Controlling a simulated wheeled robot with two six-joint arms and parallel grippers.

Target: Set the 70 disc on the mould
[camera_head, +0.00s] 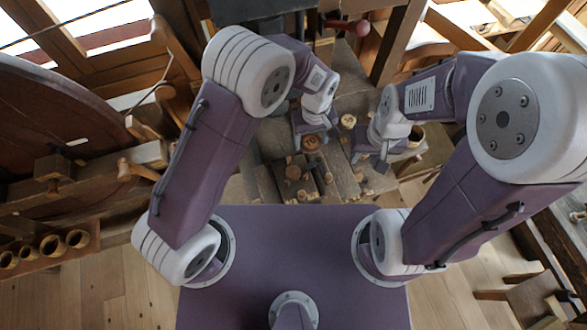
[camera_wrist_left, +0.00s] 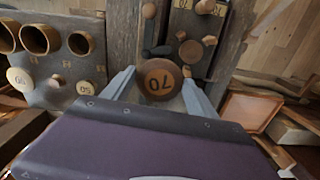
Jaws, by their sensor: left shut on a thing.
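The 70 disc (camera_wrist_left: 160,80) is a round brown wooden piece with a paler ring and dark "70", which appears inverted in the left wrist view. My left gripper (camera_wrist_left: 158,92) is shut on it, with a grey finger at each side. In the head view the disc (camera_head: 312,142) is at my left gripper (camera_head: 310,136), behind a dark block (camera_head: 282,185) carrying round wooden pieces. I cannot tell for certain whether this block is the mould. It also shows in the left wrist view (camera_wrist_left: 184,22). My right gripper (camera_head: 370,156) is to the right; its fingers are unclear.
A pale round piece (camera_head: 348,121) lies between the grippers. A wooden tray (camera_wrist_left: 250,110) is at the right.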

